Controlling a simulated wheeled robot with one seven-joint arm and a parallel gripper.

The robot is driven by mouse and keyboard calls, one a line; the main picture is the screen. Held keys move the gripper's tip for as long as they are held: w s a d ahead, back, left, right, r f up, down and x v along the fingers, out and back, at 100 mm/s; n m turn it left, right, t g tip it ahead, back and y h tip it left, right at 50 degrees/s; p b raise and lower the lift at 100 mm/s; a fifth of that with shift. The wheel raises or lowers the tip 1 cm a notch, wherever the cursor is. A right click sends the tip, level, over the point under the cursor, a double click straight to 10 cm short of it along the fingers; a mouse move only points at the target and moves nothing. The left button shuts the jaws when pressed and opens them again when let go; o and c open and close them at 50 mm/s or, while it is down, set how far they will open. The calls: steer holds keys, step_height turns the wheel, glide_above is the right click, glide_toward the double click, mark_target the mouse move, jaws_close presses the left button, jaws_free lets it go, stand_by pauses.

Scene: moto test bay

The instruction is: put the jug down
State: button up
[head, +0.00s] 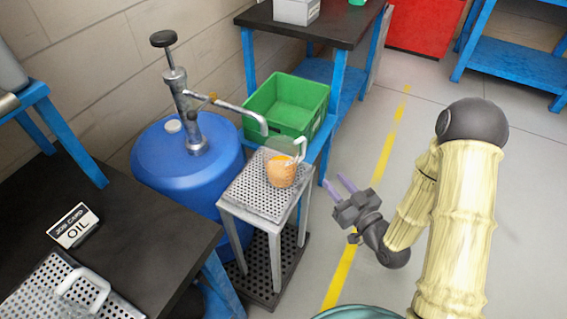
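A clear jug (281,173) with orange contents and a white handle stands upright on the perforated top of a small metal stand (240,190), under the end of the pump spout. My gripper (338,187) is open, with two purple fingers apart and nothing between them. It is to the right of the stand and the jug, clear of both. At the lower left, another clear vessel with a white handle (95,279) sits on a perforated metal tray (38,290), partly cut off by the frame's edge.
A blue drum (160,165) with a hand pump (180,95) stands left of the stand. A green crate (285,105) is behind it. Open floor with a yellow line (340,277) lies to the right.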

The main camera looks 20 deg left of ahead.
glide_toward(304, 144)
steer(key=x, duration=0.4)
steer(key=shift+w+f, duration=0.15)
steer(key=shift+f, duration=0.25)
steer(key=shift+w+a, duration=0.35)
steer(key=shift+a, duration=0.05)
steer(key=shift+p+x, duration=0.3)
steer(key=shift+x, duration=2.35)
jaws_close()
steer(key=shift+r, duration=0.1)
